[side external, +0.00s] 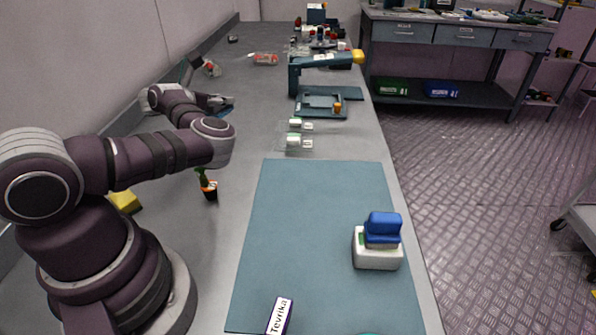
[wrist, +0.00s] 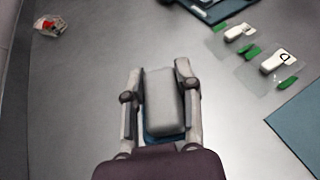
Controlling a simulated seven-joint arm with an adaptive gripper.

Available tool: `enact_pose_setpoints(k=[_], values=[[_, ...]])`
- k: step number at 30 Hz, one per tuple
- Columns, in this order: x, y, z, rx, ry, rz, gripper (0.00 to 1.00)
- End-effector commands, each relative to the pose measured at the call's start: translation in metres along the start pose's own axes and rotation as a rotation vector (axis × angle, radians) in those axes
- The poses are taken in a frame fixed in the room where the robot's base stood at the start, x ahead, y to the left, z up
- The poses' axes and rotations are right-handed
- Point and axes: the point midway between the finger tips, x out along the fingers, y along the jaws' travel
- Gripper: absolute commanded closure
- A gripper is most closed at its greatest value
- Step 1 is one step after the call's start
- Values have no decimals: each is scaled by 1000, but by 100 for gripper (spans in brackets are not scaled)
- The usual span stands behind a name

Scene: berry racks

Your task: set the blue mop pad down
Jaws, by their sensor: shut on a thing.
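My gripper (wrist: 159,74) is shut on the blue mop pad (wrist: 165,137), one finger on each long side. In the wrist view its grey upper part (wrist: 163,98) fills the space between the fingers, and blue shows along its edge. In the side external view my gripper (side external: 220,103) is over the left side of the grey bench, beyond my arm, and a small blue part of the pad (side external: 225,111) shows beneath it. The pad is low over the bench; I cannot tell whether it touches.
Bare bench (wrist: 85,110) surrounds the pad. A red-and-clear packet (wrist: 49,26) lies to the left in the wrist view. White and green pieces (wrist: 272,63) and a teal mat (wrist: 302,125) are to the right. A blue block on a white box (side external: 378,255) stands on the mat.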

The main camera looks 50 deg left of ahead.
Motion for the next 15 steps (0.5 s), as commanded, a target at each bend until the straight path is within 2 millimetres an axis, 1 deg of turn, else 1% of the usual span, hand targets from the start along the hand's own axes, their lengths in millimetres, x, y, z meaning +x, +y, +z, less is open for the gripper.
enact_pose_setpoints(k=[2, 4, 11, 15], values=[[6, -3, -13, -8, -3, -6, 100], [11, -1, -25, -8, -2, -2, 100], [23, -2, -54, -4, -2, -1, 100], [32, -1, -75, -2, -2, -1, 100]])
